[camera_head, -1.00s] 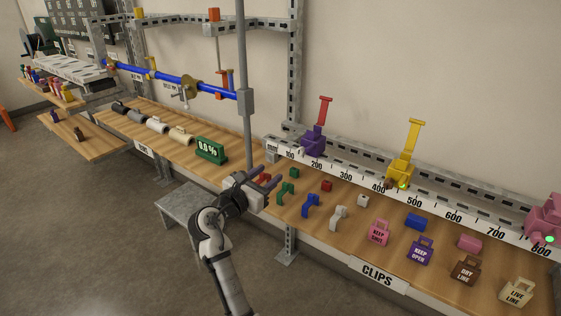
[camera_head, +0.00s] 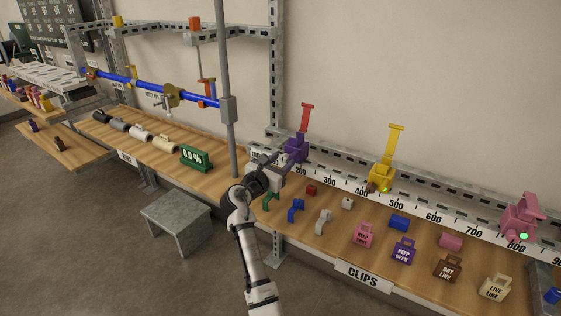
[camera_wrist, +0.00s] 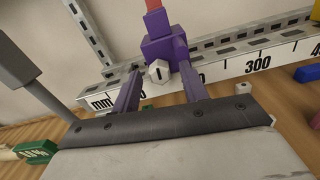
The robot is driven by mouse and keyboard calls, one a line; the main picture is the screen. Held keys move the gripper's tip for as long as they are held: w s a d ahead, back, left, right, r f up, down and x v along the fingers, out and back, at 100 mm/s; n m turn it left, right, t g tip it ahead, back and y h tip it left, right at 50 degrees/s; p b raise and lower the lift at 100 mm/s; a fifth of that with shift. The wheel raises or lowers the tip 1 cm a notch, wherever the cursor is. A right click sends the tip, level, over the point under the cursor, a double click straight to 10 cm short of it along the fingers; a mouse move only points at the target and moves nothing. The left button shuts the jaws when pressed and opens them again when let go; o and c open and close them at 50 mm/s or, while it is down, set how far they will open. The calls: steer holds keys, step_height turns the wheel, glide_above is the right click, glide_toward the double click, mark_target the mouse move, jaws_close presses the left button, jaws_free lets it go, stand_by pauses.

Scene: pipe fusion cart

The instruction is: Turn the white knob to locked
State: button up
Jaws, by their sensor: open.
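The white knob (camera_wrist: 158,71) is a small faceted piece with a dark line on its face. It sits on the front of the purple clamp (camera_wrist: 162,47), which stands on the numbered rail. In the head view the purple clamp (camera_head: 296,150) has a red upright handle; the knob is hard to make out there behind my gripper. My gripper (camera_head: 277,160) is open and empty, close in front of the clamp. In the wrist view its two purplish fingers (camera_wrist: 157,66) stand one on each side of the knob, apparently not touching it.
The numbered rail (camera_head: 330,182) runs right to a yellow clamp (camera_head: 381,175) and a pink clamp (camera_head: 520,220), both with green lights. Clips and labelled tags cover the bench below.

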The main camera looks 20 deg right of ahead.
jaws_close()
stand_by(0.3)
